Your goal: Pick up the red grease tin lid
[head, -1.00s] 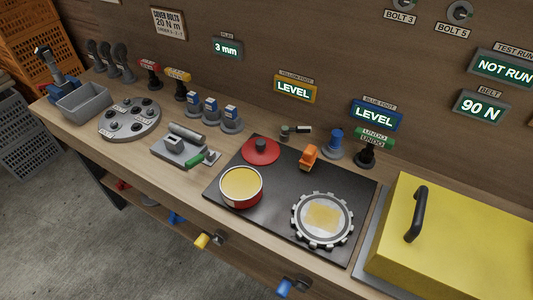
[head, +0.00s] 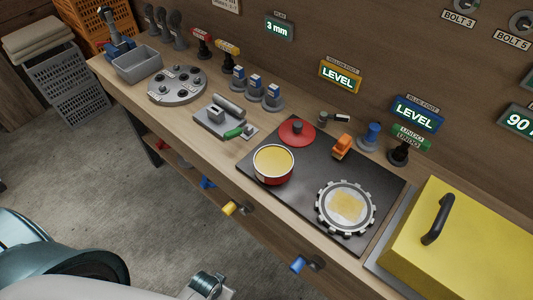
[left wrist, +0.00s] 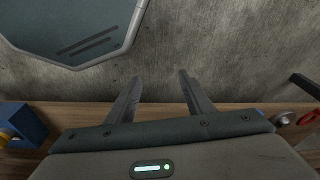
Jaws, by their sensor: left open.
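The red grease tin lid (head: 297,132), round with a dark knob, lies at the back left of the dark mat (head: 270,147) on the workbench. The open red tin (head: 273,177), filled with yellow grease, stands just in front of it. My left gripper (left wrist: 160,82) shows in the left wrist view with its two fingers apart and nothing between them. Grey floor lies beyond the fingers and a strip of wood crosses below. The lid is not in that view. My right gripper is in neither view.
A toothed ring (head: 345,207) lies on the mat, with an orange part (head: 342,146) behind it. A yellow cover with a black handle (head: 437,219) stands to the right. A grey block fixture (head: 222,120) is left of the mat. Blue and yellow knobs protrude at the bench front.

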